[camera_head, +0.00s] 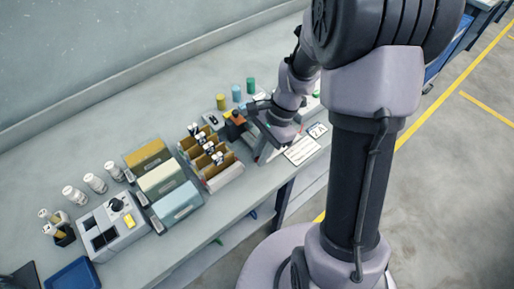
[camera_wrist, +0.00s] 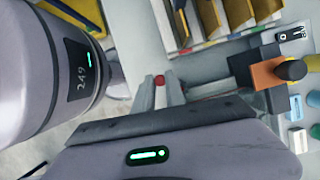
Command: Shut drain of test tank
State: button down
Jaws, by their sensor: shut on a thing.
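In the wrist view my gripper (camera_wrist: 159,84) has its two pale fingers closed on a small round red knob (camera_wrist: 158,79). The knob shows between the fingertips; what it is mounted on is mostly hidden. I cannot tell for sure that it is the drain handle. An orange block with a black cylinder (camera_wrist: 269,75) sits to the right of the fingers, apart from them. It also shows in the head view (camera_head: 235,117), left of my wrist. In the head view my arm hides the fingertips and most of the test tank.
Open tan-sided bins (camera_head: 213,158) and several file-like boxes (camera_head: 159,178) stand left of my wrist on the long grey bench. Yellow, blue and green cylinders (camera_head: 236,93) stand behind. White cards (camera_head: 300,150) lie near the front edge. A grey device (camera_head: 112,228) stands farther left.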

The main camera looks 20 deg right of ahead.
jog(key=n+g+p, duration=0.1)
jog(key=n, duration=0.1)
jog(key=d+n+p, duration=0.1)
jog(key=n+p, duration=0.1)
jog(key=shift+d+r+g+h, duration=0.2)
jog(key=shift+g+h, duration=0.1)
jog(key=shift+g, duration=0.1)
jog(key=shift+w+d+f+n+g+h+p, duration=0.1)
jog(key=shift+d+n+g+h+p, duration=0.15)
jog(key=shift+n+p, duration=0.6)
jog(key=shift+w+d+f+n+g+h+p, duration=0.15)
jog(key=shift+n+h+p, duration=0.3)
jog(key=shift+n, duration=0.7)
jog(key=shift+d, duration=0.1)
jog(key=c, duration=1.4)
grip_release()
jog(key=shift+r, duration=0.1)
jog(key=p+v, duration=0.5)
jog(key=v, duration=1.2)
jog(key=shift+d+r, duration=0.1)
jog(key=shift+d, duration=0.1)
